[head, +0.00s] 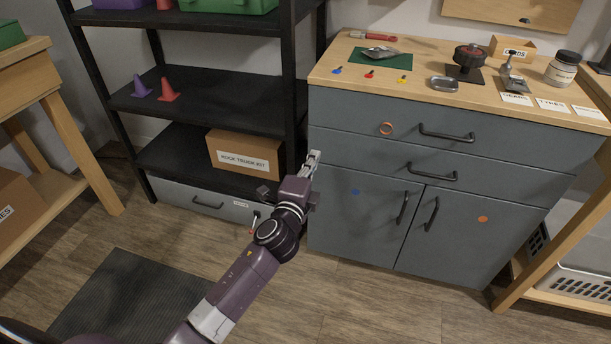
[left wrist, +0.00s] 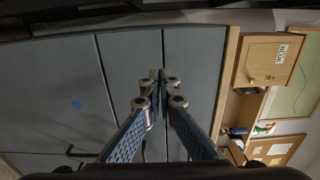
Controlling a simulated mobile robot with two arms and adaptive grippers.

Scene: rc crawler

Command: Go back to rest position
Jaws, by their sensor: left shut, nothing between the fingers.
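My left gripper (head: 312,160) is at the end of the purple-grey arm in the head view, in front of the left edge of the grey cabinet (head: 350,225). Its fingers point up and away. In the left wrist view the fingertips (left wrist: 160,80) meet, with nothing between them. The grey cabinet front (left wrist: 130,70) fills much of the wrist view behind them. My right gripper is in neither view.
A black shelf (head: 220,105) with cones and a "ROCK TRUCK KIT" box (head: 245,153) stands at the left. A low grey drawer (head: 205,200) is beneath it. The wooden countertop (head: 425,80) holds tools and small parts. Open floor (head: 350,300) lies in front of the cabinet.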

